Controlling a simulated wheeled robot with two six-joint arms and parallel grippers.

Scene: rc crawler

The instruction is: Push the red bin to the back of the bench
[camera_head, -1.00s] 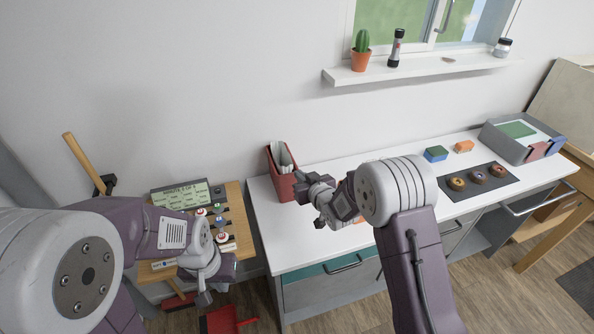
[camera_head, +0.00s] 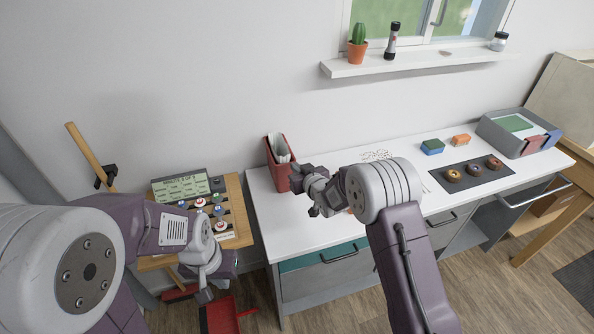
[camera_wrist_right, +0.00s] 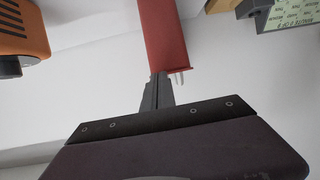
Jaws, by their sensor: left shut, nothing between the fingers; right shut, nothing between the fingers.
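The red bin (camera_head: 273,178), an upright narrow holder with white papers in it, stands at the left end of the white bench (camera_head: 300,235), near the wall. My right gripper (camera_head: 297,176) is shut and empty at the bin's right front side. In the right wrist view the shut fingers (camera_wrist_right: 158,84) are at the lower edge of the bin (camera_wrist_right: 163,40); I cannot tell for sure whether they touch. My left gripper (camera_head: 206,294) is shut and empty, low in front of the small wooden table.
The wooden table (camera_head: 240,215) left of the bench holds a panel with several knobs. A grey tray (camera_head: 500,140), sponges (camera_head: 432,147) and a dark mat (camera_head: 440,181) with doughnuts are on the bench's right. A shelf (camera_head: 420,60) hangs above. A red dustpan (camera_head: 222,316) lies on the floor.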

